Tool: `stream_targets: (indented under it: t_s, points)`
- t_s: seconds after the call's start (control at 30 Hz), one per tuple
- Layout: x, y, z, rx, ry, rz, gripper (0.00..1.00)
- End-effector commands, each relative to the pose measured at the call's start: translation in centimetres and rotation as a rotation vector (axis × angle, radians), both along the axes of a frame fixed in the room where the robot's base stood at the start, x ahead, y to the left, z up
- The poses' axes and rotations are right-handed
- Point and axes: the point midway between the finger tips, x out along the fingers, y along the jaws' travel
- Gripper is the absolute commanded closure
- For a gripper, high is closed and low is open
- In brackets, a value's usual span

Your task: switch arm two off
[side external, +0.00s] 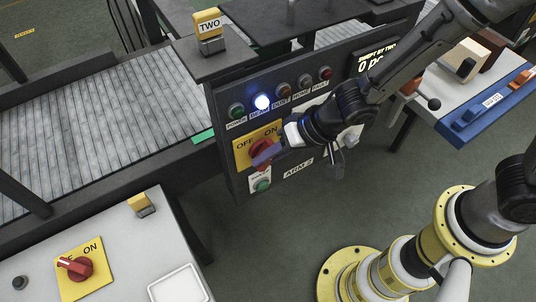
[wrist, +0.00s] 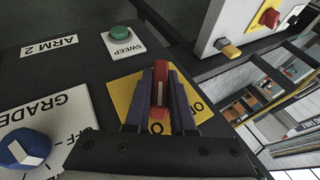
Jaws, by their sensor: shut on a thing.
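The panel (side external: 222,105) labelled ARM 2 carries a yellow OFF/ON plate (side external: 243,160) with a red rotary switch (side external: 259,147). OFF is at the plate's left and ON at its right in the side view. My gripper (side external: 268,156) is at this switch, its fingers on either side of the red handle. In the wrist view, the red handle (wrist: 161,75) with a white line stands between the two dark fingers, and the yellow plate (wrist: 122,88) lies behind. The fingers cover part of the switch and lettering, so I cannot tell its exact setting.
A green SWEEP button (wrist: 120,33) and a blue GRADE knob (wrist: 25,152) are close to my gripper. A lit BEAM lamp (side external: 262,102) sits above the switch. A second red switch (side external: 76,266) is on the white table (side external: 125,235). A conveyor (side external: 90,110) runs at left.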

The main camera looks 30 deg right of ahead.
Motion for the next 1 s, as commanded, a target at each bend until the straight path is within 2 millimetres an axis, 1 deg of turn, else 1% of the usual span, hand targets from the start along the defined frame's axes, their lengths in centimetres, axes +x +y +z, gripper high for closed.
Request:
stream_targets:
  t_s: [0.67, 1.0]
  points:
    - [-0.05, 0.27, 0.07, -0.358, -0.003, 0.003, 1.0]
    - [-0.06, 0.48, 0.02, -0.655, -0.002, 0.004, 1.0]
